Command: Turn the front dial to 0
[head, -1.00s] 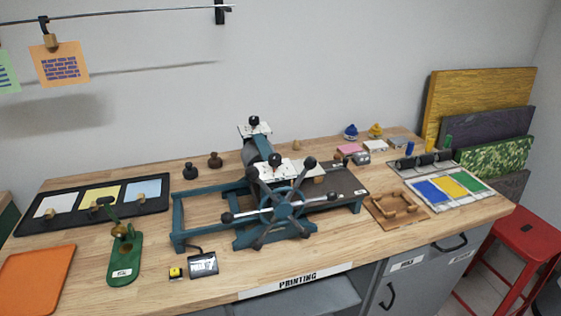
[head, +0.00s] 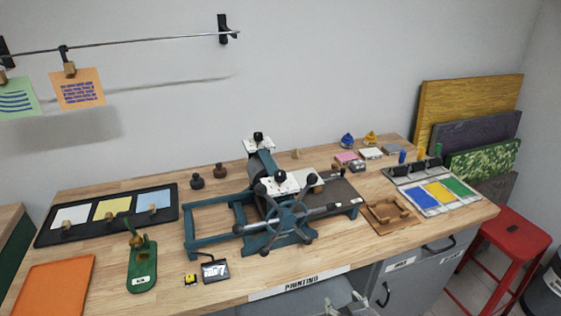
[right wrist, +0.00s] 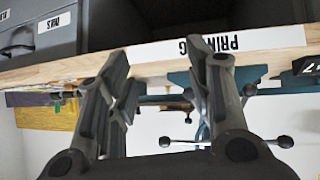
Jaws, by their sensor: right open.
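A teal printing press (head: 215,240) stands on the wooden bench, with a spoked handwheel (head: 286,214) on its near side. Two black dials sit on pale plates on top of it: the front dial (head: 280,177) nearer me, and the rear dial (head: 258,137) behind. Their settings are too small to read. My right gripper (head: 348,304) shows at the bottom edge of the head view, below the bench front and apart from the press. In the right wrist view its fingers (right wrist: 160,60) are open and empty, with the bench edge upside down beyond. My left gripper is out of view.
The bench edge bears a printing label (head: 300,284). A small display (head: 215,269) and a green stand (head: 142,268) are left of the press's front. A wooden frame (head: 391,216) lies right. A red stool (head: 497,248) stands beyond the bench's right end.

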